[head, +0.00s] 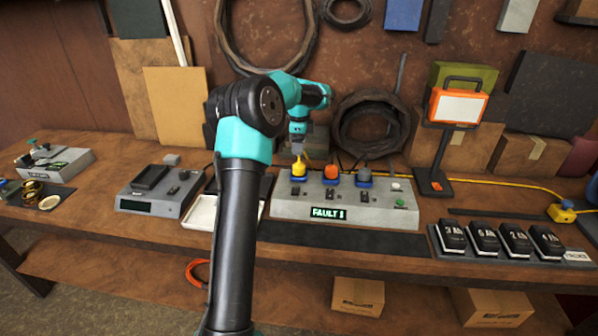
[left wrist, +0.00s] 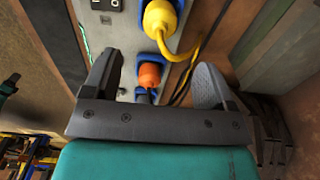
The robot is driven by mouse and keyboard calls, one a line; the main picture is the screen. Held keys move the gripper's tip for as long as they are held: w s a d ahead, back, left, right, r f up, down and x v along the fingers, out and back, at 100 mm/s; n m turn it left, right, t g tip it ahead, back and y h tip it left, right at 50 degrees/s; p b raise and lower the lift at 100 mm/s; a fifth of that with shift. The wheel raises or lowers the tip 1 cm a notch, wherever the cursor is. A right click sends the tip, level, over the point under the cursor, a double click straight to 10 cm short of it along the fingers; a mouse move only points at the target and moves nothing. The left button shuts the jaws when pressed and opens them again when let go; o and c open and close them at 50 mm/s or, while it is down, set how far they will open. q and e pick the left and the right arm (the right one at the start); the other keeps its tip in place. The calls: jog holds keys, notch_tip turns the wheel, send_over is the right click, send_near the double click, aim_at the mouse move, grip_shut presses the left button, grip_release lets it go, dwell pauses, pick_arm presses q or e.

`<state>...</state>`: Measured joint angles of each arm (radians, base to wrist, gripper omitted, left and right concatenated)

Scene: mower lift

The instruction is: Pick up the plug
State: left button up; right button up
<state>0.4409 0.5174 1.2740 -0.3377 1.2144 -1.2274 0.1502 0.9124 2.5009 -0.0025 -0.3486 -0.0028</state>
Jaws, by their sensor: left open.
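A yellow plug (head: 299,168), an orange plug (head: 331,174) and a grey plug (head: 364,177) stand in blue sockets along the back of a grey panel (head: 290,209) whose display reads FAULT 1. My left gripper (head: 298,150) is above and behind the yellow plug. In the left wrist view the left gripper (left wrist: 156,72) has its fingers apart, with nothing held. The orange plug (left wrist: 149,76) appears between the fingers in that view, farther off, and the yellow plug (left wrist: 160,24) lies above it with its yellow cable. Contact with a plug is not visible. The right gripper is not in view.
A grey device (head: 155,203) and white tray (head: 200,214) are left of the panel. An orange lamp (head: 458,106) on a stand is to its right. Battery packs (head: 500,238) sit front right, and a yellow connector (head: 562,212) with cable lies at far right. Coiled hoses hang behind.

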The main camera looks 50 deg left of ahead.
aim_at(299, 165)
pick_arm(q)
jog(key=shift+f, duration=2.2)
jog(key=shift+f, duration=2.6)
jog(key=c, duration=1)
jog(key=shift+c, duration=0.2)
jog(key=shift+r, duration=0.15)
